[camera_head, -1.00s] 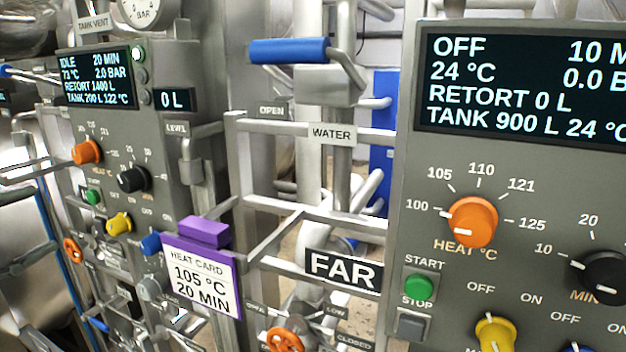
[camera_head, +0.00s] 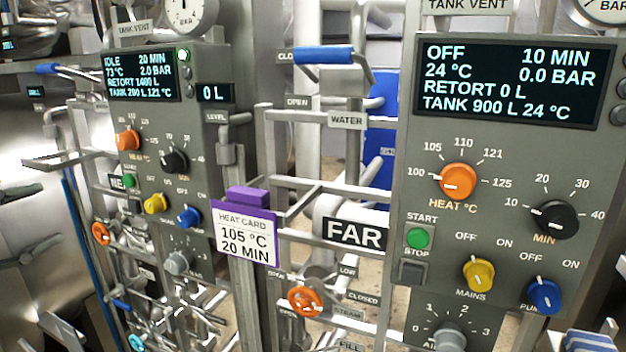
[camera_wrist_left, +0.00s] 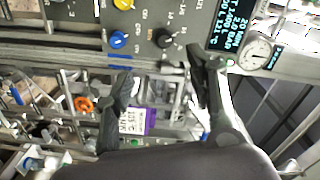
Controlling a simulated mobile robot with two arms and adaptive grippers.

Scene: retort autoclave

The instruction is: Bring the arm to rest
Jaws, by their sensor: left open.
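My left gripper (camera_wrist_left: 157,68) shows in the left wrist view, with its two dark fingers spread apart and nothing between them. The grey near panel (camera_wrist_left: 60,22) with its yellow, blue and black knobs lies beyond the fingertips, along the top of that view. I cannot clearly make out the left gripper among the pipes at the lower left of the head view. My right gripper is not in view.
A purple-framed heat card (camera_head: 246,232) reading 105 °C, 20 MIN sits between the IDLE panel (camera_head: 205,140) and the OFF panel (camera_head: 500,140). Pipe rails (camera_head: 330,185), a blue-handled lever (camera_head: 323,54) and an orange valve wheel (camera_head: 305,301) crowd the middle.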

